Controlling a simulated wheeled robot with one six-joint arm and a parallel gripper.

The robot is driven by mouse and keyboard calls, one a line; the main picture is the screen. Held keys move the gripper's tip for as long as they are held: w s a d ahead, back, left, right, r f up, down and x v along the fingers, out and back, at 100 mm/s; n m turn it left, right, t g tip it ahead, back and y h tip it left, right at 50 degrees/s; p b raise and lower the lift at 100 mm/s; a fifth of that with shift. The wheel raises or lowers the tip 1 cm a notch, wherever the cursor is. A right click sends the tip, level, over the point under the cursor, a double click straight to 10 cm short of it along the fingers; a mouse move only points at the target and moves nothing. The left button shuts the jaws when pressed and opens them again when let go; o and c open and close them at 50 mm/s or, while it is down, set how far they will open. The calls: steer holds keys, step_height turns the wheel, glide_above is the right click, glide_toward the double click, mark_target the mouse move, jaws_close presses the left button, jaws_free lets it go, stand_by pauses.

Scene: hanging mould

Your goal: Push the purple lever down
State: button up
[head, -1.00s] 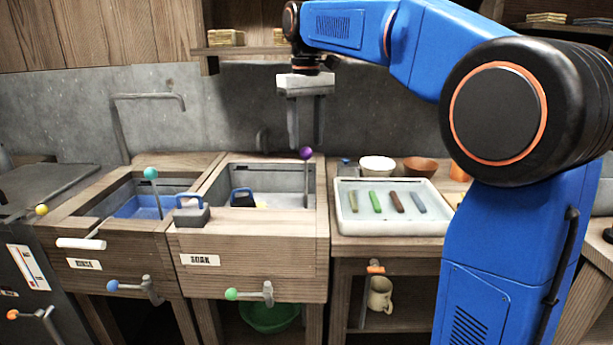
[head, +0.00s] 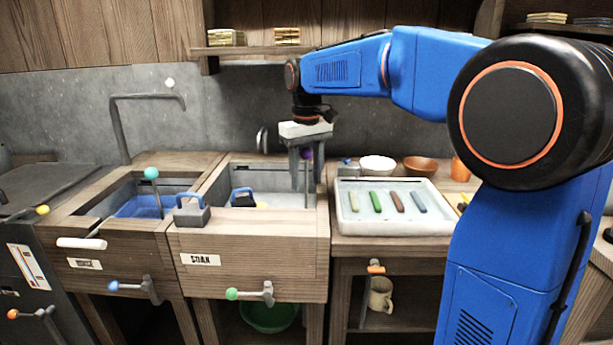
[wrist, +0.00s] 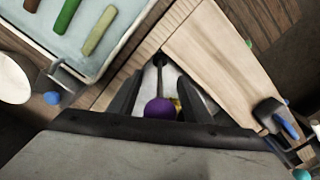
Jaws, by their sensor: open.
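The purple lever knob (head: 307,153) tops a thin upright rod at the right side of the right-hand sink (head: 235,270). In the head view it is partly hidden behind my gripper (head: 302,188). My gripper points down with its fingers at the height of the knob and rod. In the wrist view the purple knob (wrist: 160,108) shows between the two fingers of my gripper (wrist: 163,70), which are apart. I cannot tell whether either finger touches the knob or rod.
A tray (head: 392,229) with several coloured bars lies to the right. A teal-knobbed lever (head: 151,173) stands at the left sink. A block with a blue handle (head: 192,212) sits on the sink's front edge. A shelf (head: 255,50) runs above.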

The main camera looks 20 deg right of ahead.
mark_target(306, 190)
jaws_close()
steer(key=shift+f, duration=2.25)
steer(key=shift+s, duration=0.1)
jaws_free()
step_height(306, 190, up, 17)
steer(key=shift+r, duration=0.2)
